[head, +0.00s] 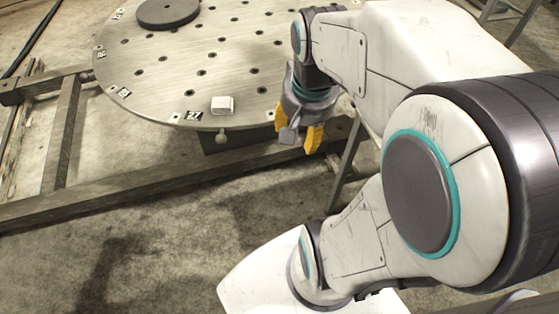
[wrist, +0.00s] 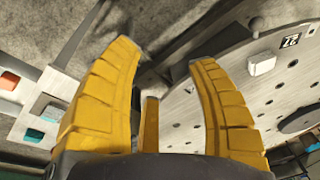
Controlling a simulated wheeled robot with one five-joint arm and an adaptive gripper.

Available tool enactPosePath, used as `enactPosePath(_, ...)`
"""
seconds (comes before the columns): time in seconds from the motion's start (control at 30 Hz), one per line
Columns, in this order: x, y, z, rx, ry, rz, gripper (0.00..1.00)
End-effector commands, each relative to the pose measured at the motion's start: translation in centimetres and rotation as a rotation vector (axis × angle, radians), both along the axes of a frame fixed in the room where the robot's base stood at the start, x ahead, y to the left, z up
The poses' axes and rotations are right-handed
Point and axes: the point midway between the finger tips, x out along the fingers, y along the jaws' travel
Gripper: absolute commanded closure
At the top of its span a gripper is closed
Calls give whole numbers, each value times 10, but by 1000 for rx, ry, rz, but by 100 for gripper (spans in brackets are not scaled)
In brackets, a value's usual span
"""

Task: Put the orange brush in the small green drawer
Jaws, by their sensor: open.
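My gripper (head: 301,140) hangs over the near right edge of the round table in the head view. Its yellow fingers are spread and empty in the wrist view (wrist: 163,52). A dark box front (head: 238,138), which may be the green drawer, sits under the table's near edge, left of my gripper. A pale round knob (head: 222,136) is in front of it and also shows in the wrist view (wrist: 257,25). How far the drawer is open cannot be told. No clear brush shows; a small orange patch (wrist: 10,80) lies at the wrist view's left edge, its identity unclear.
The round metal table (head: 160,75) has several holes and bears a white block (head: 222,104) and a dark disc (head: 168,12). A frame beam (head: 130,180) crosses below. A white block (wrist: 52,112) and teal patch (wrist: 34,135) show at the wrist view's left.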

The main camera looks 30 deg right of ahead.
Motion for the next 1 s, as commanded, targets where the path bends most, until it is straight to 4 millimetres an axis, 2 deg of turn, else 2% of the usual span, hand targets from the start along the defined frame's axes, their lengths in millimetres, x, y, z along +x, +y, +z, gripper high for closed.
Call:
enactPosePath(0.03,-6,18,0,-14,-5,127,48)
enactPosePath(0.1,-14,36,-2,-32,-8,281,48)
enactPosePath(0.2,-24,56,-5,-52,-14,458,48)
enactPosePath(0.33,-35,70,-8,-71,-19,613,48)
enactPosePath(0.53,-41,78,-10,-83,-22,702,48)
enactPosePath(1.0,-41,78,-10,-83,-22,703,48)
